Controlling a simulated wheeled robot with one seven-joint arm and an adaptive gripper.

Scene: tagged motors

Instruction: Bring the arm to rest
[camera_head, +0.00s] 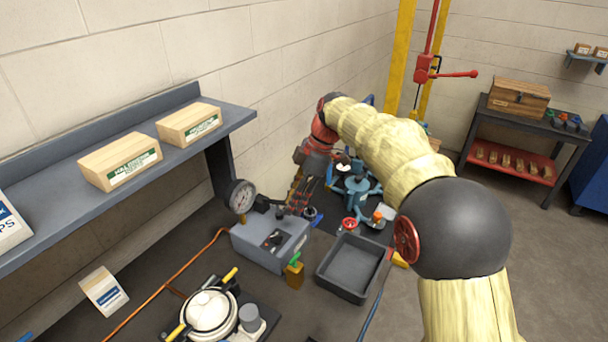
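My arm rises from the lower right, bends at a large black joint and reaches over the bench. Its end turns down through a red and black wrist. My gripper (300,192) is small and dark in this view, pointing down beside the gauge and the grey box on the bench. Whether its fingers are apart or together does not show clearly, and I see nothing plainly held. My arm hides part of the bench's right side.
A pressure gauge (240,196) stands at the grey box (270,240). A blue fixture (354,185) is close right of my gripper. An empty dark tray (352,266) lies in front. A shelf (225,117) with cartons overhangs at left. Open floor (555,255) lies at right.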

